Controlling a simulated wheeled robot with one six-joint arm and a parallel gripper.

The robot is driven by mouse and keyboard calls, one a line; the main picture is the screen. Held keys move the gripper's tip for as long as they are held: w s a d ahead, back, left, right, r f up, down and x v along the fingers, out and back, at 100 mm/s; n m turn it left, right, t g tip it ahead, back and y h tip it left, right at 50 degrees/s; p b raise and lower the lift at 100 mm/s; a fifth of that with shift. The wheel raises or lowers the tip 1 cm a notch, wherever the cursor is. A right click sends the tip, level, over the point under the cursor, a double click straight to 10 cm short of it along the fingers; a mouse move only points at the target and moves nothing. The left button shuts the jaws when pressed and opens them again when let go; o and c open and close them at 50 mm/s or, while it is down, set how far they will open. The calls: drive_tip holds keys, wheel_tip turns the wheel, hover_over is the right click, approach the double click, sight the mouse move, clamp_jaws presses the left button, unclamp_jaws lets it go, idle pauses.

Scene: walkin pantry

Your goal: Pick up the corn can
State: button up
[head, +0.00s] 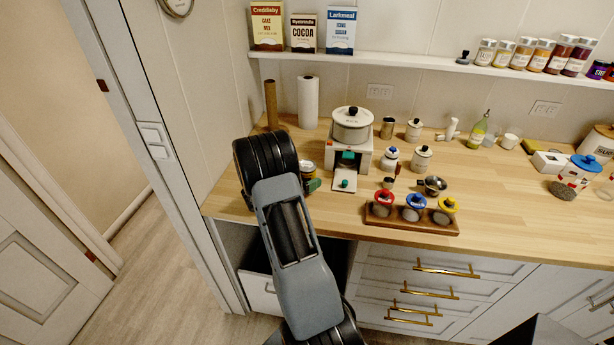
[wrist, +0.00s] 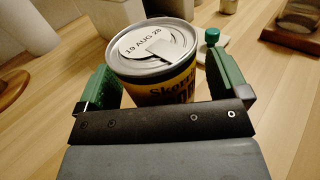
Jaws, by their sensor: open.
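A metal can (wrist: 160,50) with a yellow and dark label stands upright on the wooden counter in the wrist view. Its lid carries a pull tab and the print "19 AUG 28". The label text is partly cut off, so I cannot read that it is corn. My gripper (wrist: 162,72) is open, with one green finger on each side of the can. Contact with the can is not clear. In the head view the can (head: 306,165) shows small beside my arm, and the arm hides much of my gripper.
A white cooker-like appliance (head: 350,145) stands just right of the can. A paper towel roll (head: 308,102) stands behind. A wooden rack (head: 410,221) with several coloured-lid jars is near the counter's front edge. A shelf (head: 420,66) runs above the counter.

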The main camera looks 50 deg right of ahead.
drive_tip(key=c, duration=1.3)
drive_tip(key=shift+o, duration=0.2)
drive_tip(key=shift+r, duration=0.1)
